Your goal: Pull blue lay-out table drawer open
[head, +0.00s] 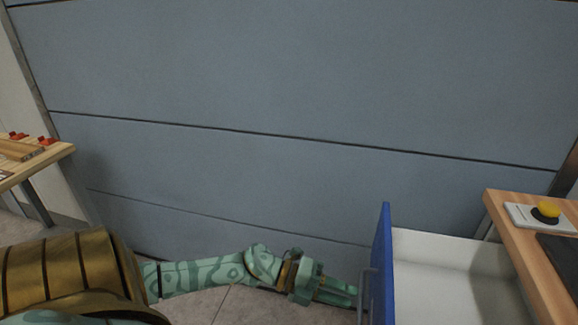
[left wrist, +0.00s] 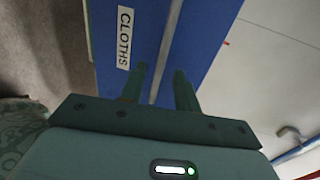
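The blue-fronted drawer (head: 381,262) stands out from under the wooden-topped table (head: 530,250) at the right of the head view. Its pale, empty-looking inside (head: 440,250) is exposed. A grey bar handle (head: 364,292) is on the blue front. My left gripper (head: 352,291) is at this handle, its fingers pointing toward the front. In the left wrist view, the blue front (left wrist: 115,30) bears a "CLOTHS" label (left wrist: 125,38). The handle bar (left wrist: 166,50) runs between my two spread fingers (left wrist: 161,78), with gaps visible beside it. My right gripper is not in view.
A grey panelled wall (head: 290,80) fills the back. A white device with a yellow knob (head: 547,209) sits on the right table. Another wooden table with red items (head: 30,150) is at the left. Tiled floor shows below my left arm.

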